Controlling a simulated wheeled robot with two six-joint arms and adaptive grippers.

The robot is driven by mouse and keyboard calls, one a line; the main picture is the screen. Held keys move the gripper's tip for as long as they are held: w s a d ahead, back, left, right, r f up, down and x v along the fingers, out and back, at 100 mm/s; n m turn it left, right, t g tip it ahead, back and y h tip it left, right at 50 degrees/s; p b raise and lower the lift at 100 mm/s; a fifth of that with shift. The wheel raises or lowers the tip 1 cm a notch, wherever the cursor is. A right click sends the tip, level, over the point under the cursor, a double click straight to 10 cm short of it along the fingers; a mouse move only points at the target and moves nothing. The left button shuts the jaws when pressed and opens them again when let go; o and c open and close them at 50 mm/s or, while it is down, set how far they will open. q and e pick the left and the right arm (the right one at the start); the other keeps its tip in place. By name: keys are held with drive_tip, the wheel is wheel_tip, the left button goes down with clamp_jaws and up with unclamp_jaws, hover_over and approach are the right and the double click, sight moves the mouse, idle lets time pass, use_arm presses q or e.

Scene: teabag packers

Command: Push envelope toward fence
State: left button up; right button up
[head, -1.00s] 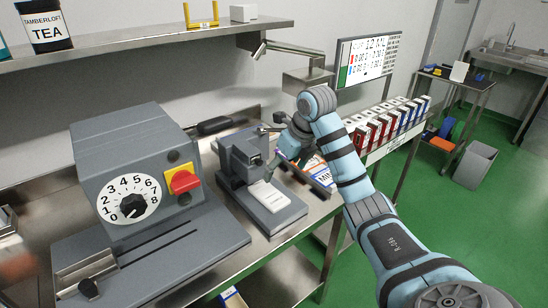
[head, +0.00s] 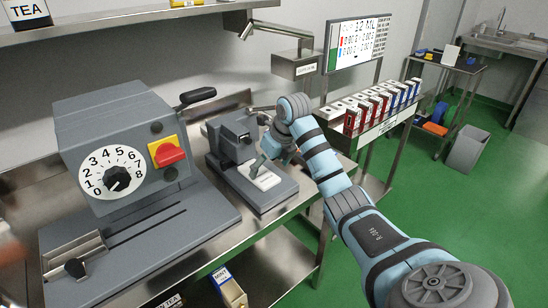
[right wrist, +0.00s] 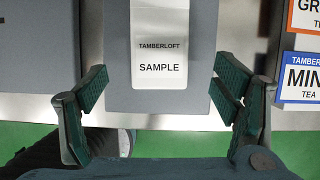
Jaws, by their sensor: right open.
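The white envelope (head: 266,181) lies flat on the grey base of the small press (head: 236,145). In the right wrist view the envelope (right wrist: 160,48) reads TAMBERLOFT SAMPLE, and its far part runs out of the frame. My right gripper (head: 262,166) is over the envelope in the head view. In the right wrist view its open fingers (right wrist: 160,88) stand apart on either side of the press base, with nothing between them. I cannot make out a fence clearly. My left gripper is not in view.
A grey machine with a numbered dial (head: 116,178) and red switch stands left of the press. A rack of red, white and blue boxes (head: 372,104) is at the right. A MINT TEA card (right wrist: 302,78) lies right of the press.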

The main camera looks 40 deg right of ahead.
sight(259, 173)
drive_tip(key=x, duration=0.4)
drive_tip(key=shift+w+f, duration=0.15)
drive_tip(key=shift+f, duration=0.1)
drive_tip(key=shift+r, duration=0.1)
drive_tip(key=shift+c, duration=0.9)
drive_tip(key=c, duration=1)
drive_tip(key=shift+w, duration=0.4)
drive_tip(key=shift+c, duration=0.2)
drive_tip(key=shift+w, duration=0.8)
drive_tip(key=shift+s, duration=0.1)
drive_tip(key=o, duration=1.2)
